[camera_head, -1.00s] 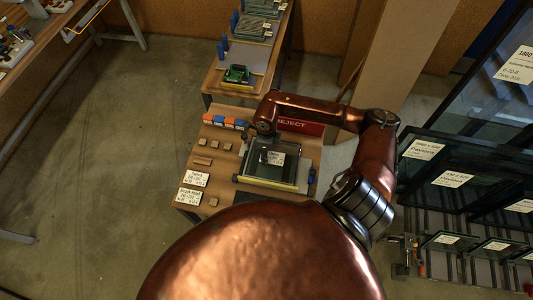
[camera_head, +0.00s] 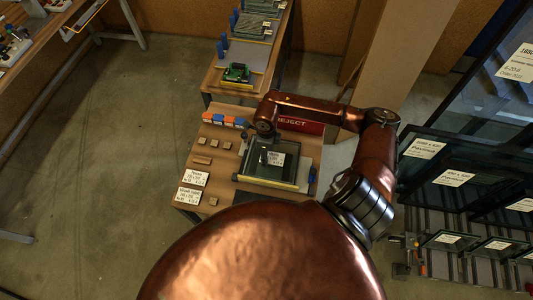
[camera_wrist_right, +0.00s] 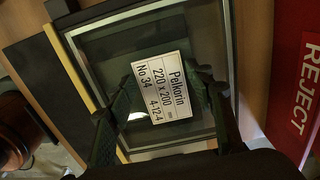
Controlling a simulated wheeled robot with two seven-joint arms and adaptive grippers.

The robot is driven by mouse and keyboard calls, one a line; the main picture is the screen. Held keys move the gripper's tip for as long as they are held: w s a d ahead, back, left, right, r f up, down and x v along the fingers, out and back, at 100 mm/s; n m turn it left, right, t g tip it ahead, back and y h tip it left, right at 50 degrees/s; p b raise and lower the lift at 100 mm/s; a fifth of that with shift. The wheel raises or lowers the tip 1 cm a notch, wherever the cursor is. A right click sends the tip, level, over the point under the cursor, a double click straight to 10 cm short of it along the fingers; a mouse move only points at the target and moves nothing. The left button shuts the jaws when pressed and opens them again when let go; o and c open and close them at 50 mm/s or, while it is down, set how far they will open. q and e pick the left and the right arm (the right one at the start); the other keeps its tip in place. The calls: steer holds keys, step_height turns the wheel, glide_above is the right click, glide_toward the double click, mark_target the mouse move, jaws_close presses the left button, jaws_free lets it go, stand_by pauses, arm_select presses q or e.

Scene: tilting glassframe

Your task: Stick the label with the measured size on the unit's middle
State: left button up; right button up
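The glass unit (camera_head: 262,180) lies on the small wooden bench, a dark pane in a light frame. A white label (camera_head: 275,159) is over its middle. I cannot tell whether the fingertips touch the label or the glass. In the head view the right gripper (camera_head: 264,142) is small and dark. My left gripper is not in view.
Blue and orange pieces (camera_head: 224,120) line the back left. Glass panes with labels (camera_head: 453,178) stand in a rack at right.

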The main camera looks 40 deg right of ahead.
steer(key=o, duration=0.3)
steer(key=shift+o, duration=0.2)
steer(key=shift+r, duration=0.15)
step_height(320, 180, up, 12)
steer(key=shift+c, duration=0.3)
